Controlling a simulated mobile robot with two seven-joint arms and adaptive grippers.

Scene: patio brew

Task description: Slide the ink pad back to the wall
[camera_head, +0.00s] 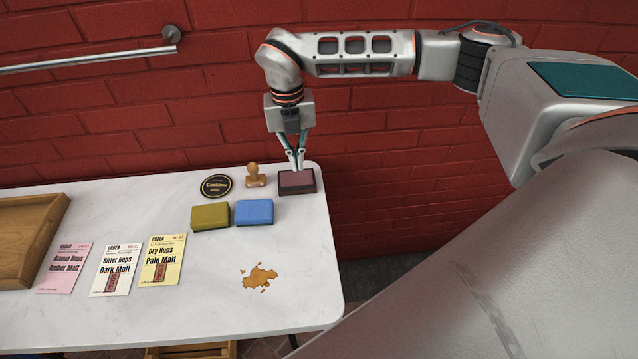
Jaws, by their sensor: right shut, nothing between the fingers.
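The ink pad (297,183), a dark box with a brownish-red top, lies near the far right corner of the white table (205,298). My right gripper (296,167) points down with its fingers together and empty. Its tips are at the ink pad's far edge or just above it; I cannot tell whether they touch. The red brick wall (370,130) rises behind the table. My left gripper is not in view.
A wooden stamp (254,175) stands just left of the pad, beside a round black coaster (216,186). A blue sponge (254,212) and an olive sponge (210,217) lie nearer. Several cards, a brown spill (260,277) and a wooden tray (30,240) are on the table.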

